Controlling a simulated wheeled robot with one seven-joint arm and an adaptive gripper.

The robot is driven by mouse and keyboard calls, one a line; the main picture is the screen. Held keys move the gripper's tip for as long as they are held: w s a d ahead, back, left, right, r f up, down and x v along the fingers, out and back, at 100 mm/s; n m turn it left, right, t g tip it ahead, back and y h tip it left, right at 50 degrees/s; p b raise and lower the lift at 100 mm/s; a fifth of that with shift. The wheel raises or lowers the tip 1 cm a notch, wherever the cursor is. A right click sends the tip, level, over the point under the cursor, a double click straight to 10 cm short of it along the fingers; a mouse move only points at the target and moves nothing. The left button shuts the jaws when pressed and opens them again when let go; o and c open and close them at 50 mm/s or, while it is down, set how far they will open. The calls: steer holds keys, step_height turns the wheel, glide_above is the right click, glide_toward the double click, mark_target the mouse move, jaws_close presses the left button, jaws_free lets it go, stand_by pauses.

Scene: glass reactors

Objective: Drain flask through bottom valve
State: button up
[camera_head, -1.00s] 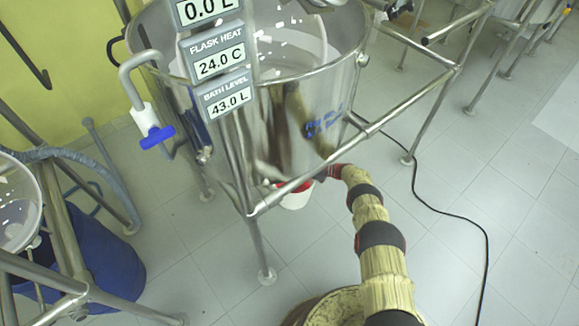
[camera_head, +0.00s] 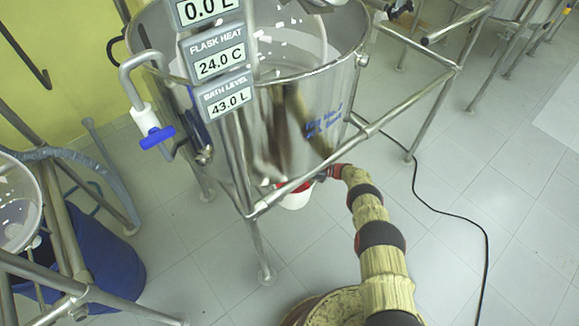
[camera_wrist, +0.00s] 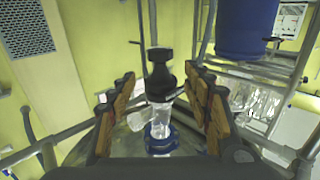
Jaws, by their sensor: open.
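The steel bath (camera_head: 235,140) stands in a metal frame, with the clear glass flask (camera_head: 290,45) inside it. A bottom valve with a black knob (camera_wrist: 160,78), a clear glass tube and a blue ring (camera_wrist: 162,141) shows in the wrist view. My gripper (camera_wrist: 161,92) is open, one finger on each side of the black knob. I cannot tell whether either finger touches it. In the head view my arm reaches under the bath, and the fingers and valve are hidden there. The panel reads 0.0 L (camera_head: 207,8), flask heat 24.0 C and bath level 43.0 L.
A frame bar (camera_head: 330,160) crosses just above my arm's end. A blue-handled tap (camera_head: 155,136) hangs at the bath's left. A blue barrel (camera_head: 100,250) stands lower left. A black cable (camera_head: 470,222) lies on clear floor.

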steer(key=v, duration=0.8)
steer(key=shift+o, duration=0.5)
steer(key=shift+o, duration=0.3)
steer(key=w+a+r+m+t+p, duration=0.1)
steer(key=w+a+r+m+t, duration=0.1)
steer(key=a+t, duration=0.3)
steer(key=a, duration=0.4)
steer(key=shift+w+a+m+h+p, duration=0.15)
steer(key=shift+w+m+h+p, duration=0.15)
steer(key=shift+m+h, duration=0.1)
steer(key=s+a+f+m+t+h+p, duration=0.1)
steer(key=s+a+f+m+t+h, duration=0.1)
steer(key=s+a+m+t+h, duration=0.25)
steer(key=shift+h, duration=0.35)
steer(key=b+x, duration=0.2)
steer(key=x, duration=0.5)
steer(key=shift+a, duration=0.15)
steer(key=shift+w+a+r+b, duration=0.1)
steer(key=shift+w+a+b, duration=0.25)
steer(key=shift+w, duration=0.25)
steer(key=shift+c, duration=0.4)
